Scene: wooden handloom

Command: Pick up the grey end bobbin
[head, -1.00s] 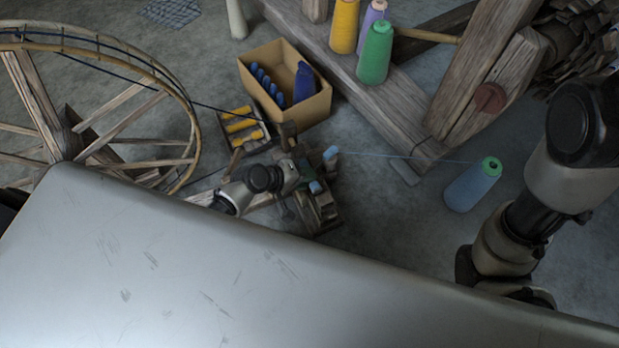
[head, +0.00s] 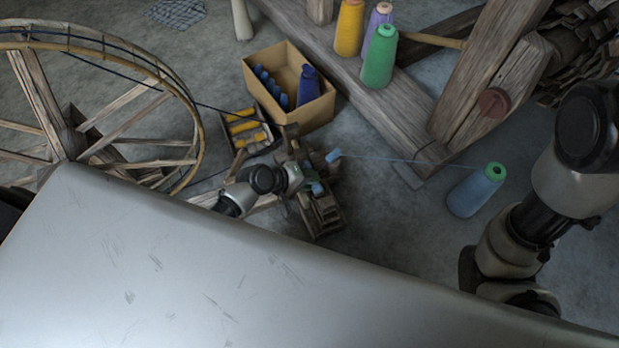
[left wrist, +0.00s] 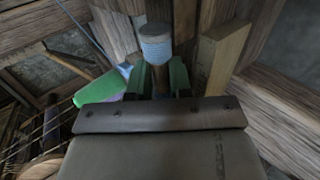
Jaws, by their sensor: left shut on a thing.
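My left gripper (head: 300,172) is low at the small wooden winder (head: 322,215), just right of the big wheel. In the left wrist view its green fingers (left wrist: 160,80) are closed on a bobbin (left wrist: 156,44). This bobbin has pale grey-blue winding and a brown wooden end, and the winding sticks out past the fingers. A pale blue bobbin end (head: 333,156) shows beside the gripper in the head view, with a thread running to the right. The fingers hide the lower part of the held bobbin.
A spoked wheel (head: 185,100) stands left. A cardboard box (head: 300,116) with blue bobbins and a tray (head: 267,142) with yellow bobbins lie behind the gripper. A wooden beam (head: 410,118) runs behind.

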